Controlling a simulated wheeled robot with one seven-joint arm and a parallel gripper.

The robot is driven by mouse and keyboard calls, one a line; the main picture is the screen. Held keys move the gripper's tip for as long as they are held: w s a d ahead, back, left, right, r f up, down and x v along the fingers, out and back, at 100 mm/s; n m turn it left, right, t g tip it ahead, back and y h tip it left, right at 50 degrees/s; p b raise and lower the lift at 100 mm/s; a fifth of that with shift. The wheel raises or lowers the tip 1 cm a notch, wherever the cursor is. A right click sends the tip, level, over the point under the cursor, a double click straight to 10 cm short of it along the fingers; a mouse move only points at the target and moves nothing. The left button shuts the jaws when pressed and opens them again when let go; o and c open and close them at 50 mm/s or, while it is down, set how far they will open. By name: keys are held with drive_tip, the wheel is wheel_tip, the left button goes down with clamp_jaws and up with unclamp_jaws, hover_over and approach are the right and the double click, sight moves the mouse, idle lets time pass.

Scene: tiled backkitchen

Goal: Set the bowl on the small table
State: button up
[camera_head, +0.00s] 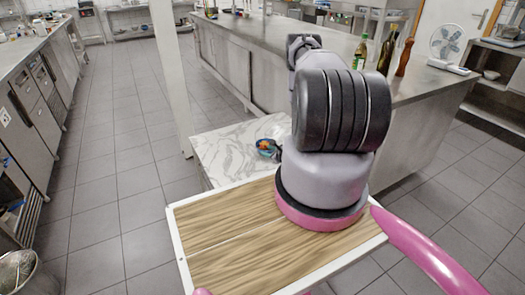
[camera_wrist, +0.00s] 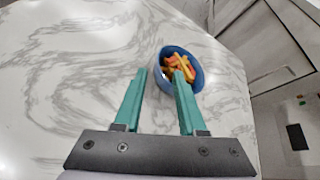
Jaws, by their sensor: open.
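A small blue bowl (camera_wrist: 198,76) with orange and yellow pieces in it is on the white marble top of the small table (camera_wrist: 75,70), near the table's right edge in the wrist view. In the head view the bowl (camera_head: 266,153) shows just left of my arm, on the marble table (camera_head: 225,155). My gripper (camera_wrist: 160,73) is open, with green fingers spread. The right finger overlaps the bowl's inside and the left finger is outside it, so the bowl's left rim lies between them. I cannot tell whether either finger touches the bowl. My arm hides the gripper in the head view.
A long steel counter (camera_head: 270,35) runs behind the table, with a green bottle (camera_head: 360,52), a dark bottle (camera_head: 386,50) and a fan (camera_head: 447,40) on it. A white post (camera_head: 172,75) stands left of the table.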

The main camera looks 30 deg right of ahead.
drive_tip(key=w+a+r+n+y, duration=0.2)
drive_tip(key=a+r, duration=0.1)
drive_tip(key=r, duration=0.5)
drive_tip(key=w+a+r+n+y, duration=0.1)
drive_tip(key=a+r+n+y, duration=0.15)
drive_tip(key=r, duration=0.45)
drive_tip(key=w+a+r+n+y, duration=0.15)
drive_tip(key=a+r, duration=0.25)
drive_tip(key=r, duration=0.4)
drive_tip(key=s+a+r+n+g+y, duration=0.25)
drive_tip(key=a+r+n, duration=0.2)
drive_tip(key=r, duration=0.45)
drive_tip(key=s+a+r+n+g+y, duration=0.1)
drive_tip(key=a+r+n+g+y, duration=0.25)
drive_tip(key=a+r, duration=0.45)
drive_tip(key=s+a+r+n+g+h, duration=0.2)
drive_tip(key=s+r+n, duration=0.1)
drive_tip(key=s+r, duration=0.45)
drive_tip(key=s+a+r+n+g+h, duration=0.2)
drive_tip(key=s+r+n, duration=0.2)
drive_tip(key=s+r, duration=0.35)
drive_tip(key=s+d+r+n+t+h, duration=0.4)
drive_tip(key=s+r+h, duration=0.3)
drive_tip(key=s, duration=0.7)
drive_tip(key=shift+d+r+n, duration=0.3)
drive_tip(key=shift+d+r, duration=0.4)
drive_tip(key=shift+r, duration=0.35)
drive_tip(key=shift+s, duration=0.1)
